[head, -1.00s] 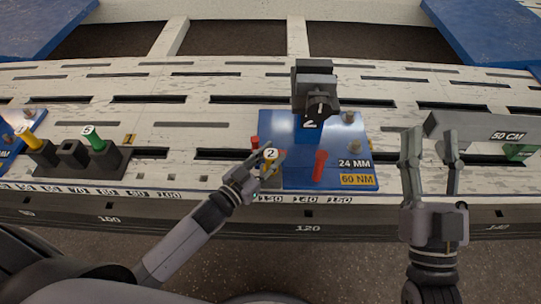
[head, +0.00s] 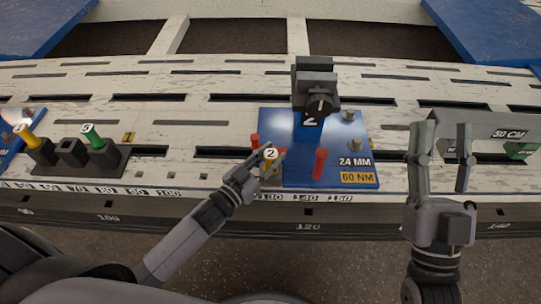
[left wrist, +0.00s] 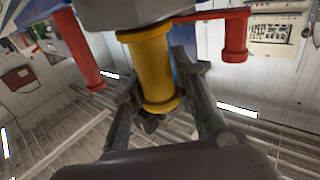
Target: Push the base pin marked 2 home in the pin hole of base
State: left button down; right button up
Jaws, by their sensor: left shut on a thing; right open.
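The base (head: 330,178) is a blue plate with 24 MM and 60 NM labels and a dark clamp-like upright marked 2. The base pin marked 2 (head: 271,154) has a pale numbered cap and stands at the plate's left front edge. Its yellow body (left wrist: 155,70) shows in the left wrist view between the fingers. My left gripper (head: 266,160) is shut on this pin. The pin hole is hidden by the gripper, so I cannot tell how deep the pin sits. My right gripper (head: 443,140) is open and empty, right of the base.
A dark holder (head: 72,153) with a yellow and a green pin stands at the left. A grey 50 CM bar (head: 490,128) lies behind my right gripper. Slotted bench top between holder and base is clear.

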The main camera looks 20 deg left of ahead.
pick_arm(q)
jog(key=shift+f, duration=0.1)
jog(key=c, duration=1.2)
grip_release()
pick_arm(e)
jog(key=shift+s+r+y, duration=0.25)
jog(key=shift+s+y, duration=0.05)
jog(key=shift+f, duration=0.1)
pick_arm(q)
jog(key=v, duration=1.2)
pick_arm(e)
jog(key=shift+t, duration=0.3)
pick_arm(q)
jog(key=shift+f, duration=0.1)
